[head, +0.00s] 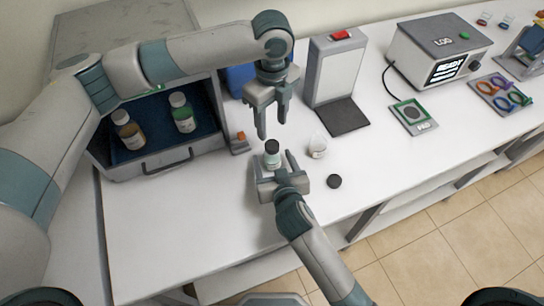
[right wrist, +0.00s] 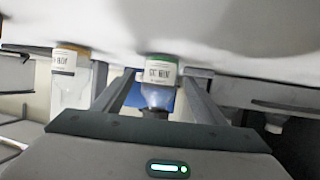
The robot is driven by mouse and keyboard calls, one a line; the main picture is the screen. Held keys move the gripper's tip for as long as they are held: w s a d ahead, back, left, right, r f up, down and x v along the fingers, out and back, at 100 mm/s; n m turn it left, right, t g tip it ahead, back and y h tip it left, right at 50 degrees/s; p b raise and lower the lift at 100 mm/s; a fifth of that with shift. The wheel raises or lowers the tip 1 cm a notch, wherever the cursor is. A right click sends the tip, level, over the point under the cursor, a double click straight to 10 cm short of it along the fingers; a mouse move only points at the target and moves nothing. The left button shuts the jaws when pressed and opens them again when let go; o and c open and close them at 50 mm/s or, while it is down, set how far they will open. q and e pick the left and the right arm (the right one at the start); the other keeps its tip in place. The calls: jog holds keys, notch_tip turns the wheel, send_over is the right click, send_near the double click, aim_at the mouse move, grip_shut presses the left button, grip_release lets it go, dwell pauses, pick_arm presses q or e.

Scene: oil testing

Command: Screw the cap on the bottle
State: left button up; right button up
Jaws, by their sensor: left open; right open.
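The bottle (head: 272,161) stands upright on the white table, with pale green contents and a dark cap (head: 272,146) on its neck. I cannot tell how tight the cap is. My right gripper (head: 272,158) is low, open, with a finger on each side of the bottle. In the right wrist view, which is upside down, the bottle (right wrist: 160,72) shows its label between the fingers (right wrist: 155,92), with gaps at its sides. My left gripper (head: 269,131) is open, pointing down just above the cap. A second dark cap (head: 334,181) lies on the table to the right.
A clear container (head: 318,148) stands just right of the bottle; what looks like it appears left in the right wrist view (right wrist: 71,85). A box with a blue interior (head: 152,158) holds two bottles at left. A grey stand (head: 336,75) is behind. The front left table is clear.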

jog(key=shift+x, duration=0.8)
grip_shut()
